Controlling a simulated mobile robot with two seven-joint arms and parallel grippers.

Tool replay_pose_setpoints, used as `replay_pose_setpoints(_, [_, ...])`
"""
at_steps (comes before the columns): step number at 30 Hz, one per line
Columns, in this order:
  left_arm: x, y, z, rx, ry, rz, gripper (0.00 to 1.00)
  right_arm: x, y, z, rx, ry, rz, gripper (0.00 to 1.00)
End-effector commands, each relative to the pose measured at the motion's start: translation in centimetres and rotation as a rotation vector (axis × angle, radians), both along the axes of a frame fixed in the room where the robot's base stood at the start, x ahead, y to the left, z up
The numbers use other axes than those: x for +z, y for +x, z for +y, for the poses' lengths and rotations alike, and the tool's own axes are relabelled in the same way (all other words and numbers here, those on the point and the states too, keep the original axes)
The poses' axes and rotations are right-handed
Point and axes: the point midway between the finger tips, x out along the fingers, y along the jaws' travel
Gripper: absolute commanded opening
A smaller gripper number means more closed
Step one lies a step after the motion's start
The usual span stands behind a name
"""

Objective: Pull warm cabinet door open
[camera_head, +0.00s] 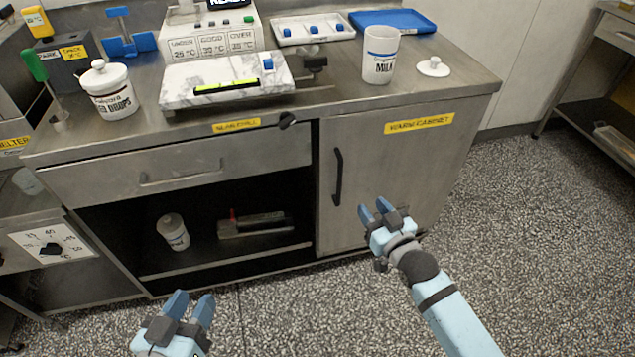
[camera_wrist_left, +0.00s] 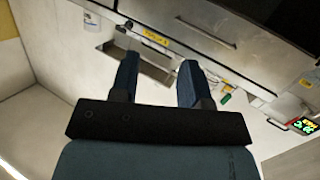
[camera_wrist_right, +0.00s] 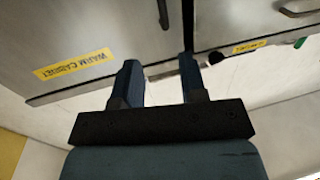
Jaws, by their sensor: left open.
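The warm cabinet door (camera_head: 383,165) is a grey metal panel with a yellow label (camera_head: 420,123). It looks shut. Its black vertical handle (camera_head: 337,176) is on the door's left side and also shows at the top of the right wrist view (camera_wrist_right: 163,14). My right gripper (camera_head: 377,208) is open and empty in front of the door, to the right of and lower than the handle in the head view. In the right wrist view the handle lies beyond the fingertips, apart from them. My left gripper (camera_head: 194,297) is open and empty, low in front of the open shelf.
Left of the door are a closed drawer (camera_head: 185,165) and an open shelf with a white jar (camera_head: 173,232). The counter above holds a marble-topped unit (camera_head: 225,78), a milk jar (camera_head: 380,56) and a lidded drops jar (camera_head: 108,92). Speckled floor (camera_head: 530,230) is clear at right.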

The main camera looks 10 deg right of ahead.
Motion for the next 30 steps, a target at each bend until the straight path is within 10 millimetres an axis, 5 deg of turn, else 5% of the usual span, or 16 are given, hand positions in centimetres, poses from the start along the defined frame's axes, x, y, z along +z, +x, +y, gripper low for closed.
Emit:
replay_pose_setpoints(8, [0.1,0.1,-0.3,-0.007,-0.022,-0.034,0.43,-0.4,1.7,0.2,-0.001,0.006,-0.019,0.39])
replay_pose_setpoints(21, [4.0,0.3,-1.8,-0.047,-0.137,-0.215,0.43,-0.5,10.3,2.2,0.0,0.005,-0.018,0.39])
replay_pose_setpoints(30, [5.9,0.0,-2.3,-0.066,-0.192,-0.295,0.43,-0.4,13.7,3.0,-0.001,0.004,-0.017,0.39])
